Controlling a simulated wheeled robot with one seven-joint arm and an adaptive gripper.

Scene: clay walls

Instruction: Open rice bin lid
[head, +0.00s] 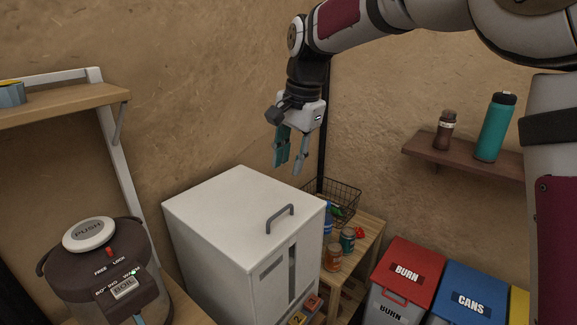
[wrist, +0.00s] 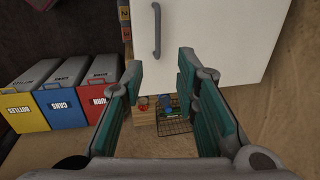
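The rice bin (head: 222,265) is a tall white box in the middle of the head view. Its white lid (head: 230,205) lies flat on top and looks closed, with a grey bar handle (head: 280,217) near the right edge. My gripper (head: 288,170) hangs above the lid, behind and above the handle, empty, with its teal fingers apart. In the wrist view, the lid (wrist: 215,40) fills the upper right. The handle (wrist: 156,30) shows there ahead of my open fingers (wrist: 160,70), clear of them.
A dark water boiler (head: 105,275) stands left of the bin. Right of it are a wooden stand (head: 368,240) with jars and a wire basket (head: 345,200). Lidded waste bins (head: 408,275) stand at lower right. A wall shelf (head: 462,160) holds two bottles. The lid top is clear.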

